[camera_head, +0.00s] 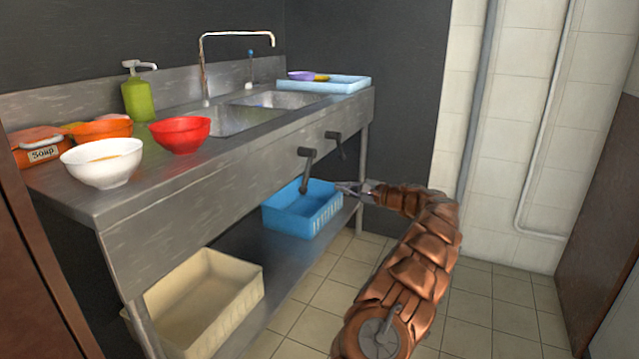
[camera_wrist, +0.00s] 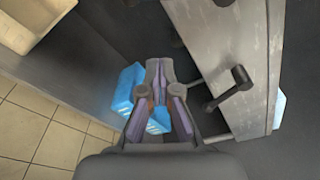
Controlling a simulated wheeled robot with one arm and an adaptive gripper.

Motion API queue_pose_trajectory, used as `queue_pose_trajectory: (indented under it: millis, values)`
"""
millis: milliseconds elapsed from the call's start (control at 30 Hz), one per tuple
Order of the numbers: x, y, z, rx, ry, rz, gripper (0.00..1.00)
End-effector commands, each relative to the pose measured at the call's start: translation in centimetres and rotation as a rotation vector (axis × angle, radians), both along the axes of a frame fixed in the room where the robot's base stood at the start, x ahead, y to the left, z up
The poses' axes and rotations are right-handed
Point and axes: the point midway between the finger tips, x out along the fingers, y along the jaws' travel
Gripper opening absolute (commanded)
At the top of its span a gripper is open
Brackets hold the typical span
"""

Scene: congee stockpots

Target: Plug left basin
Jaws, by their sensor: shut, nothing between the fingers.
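The left basin (camera_head: 243,119) is the nearer of two steel sink basins; its drain is hidden from view. Two dark levers stick out of the counter's front panel: a left lever (camera_head: 307,166) and a right lever (camera_head: 336,141). My gripper (camera_head: 342,187) is shut and empty, below the right lever and to the right of the left one, in front of the blue basket. In the wrist view my gripper (camera_wrist: 158,72) points along the counter front. One lever (camera_wrist: 236,88) stands to its right, apart from the fingers; I cannot tell which lever it is.
A blue basket (camera_head: 322,214) and a cream basket (camera_head: 247,292) sit on the lower shelf. The counter holds a red bowl (camera_head: 181,136), a white bowl (camera_head: 103,168), a green soap bottle (camera_head: 137,101) and a pale blue tray (camera_head: 345,86). The tiled floor in front is clear.

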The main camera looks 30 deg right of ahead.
Motion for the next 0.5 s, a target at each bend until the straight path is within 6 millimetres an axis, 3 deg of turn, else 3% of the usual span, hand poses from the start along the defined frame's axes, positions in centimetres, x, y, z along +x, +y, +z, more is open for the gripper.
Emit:
queue_pose_trajectory:
  millis: [267, 500]
  values:
    - [1.8, 0.9, -0.5, 0.000, 0.003, 0.004, 0.00]
    - [5.3, 2.4, -0.7, -0.005, 0.001, 0.001, 0.00]
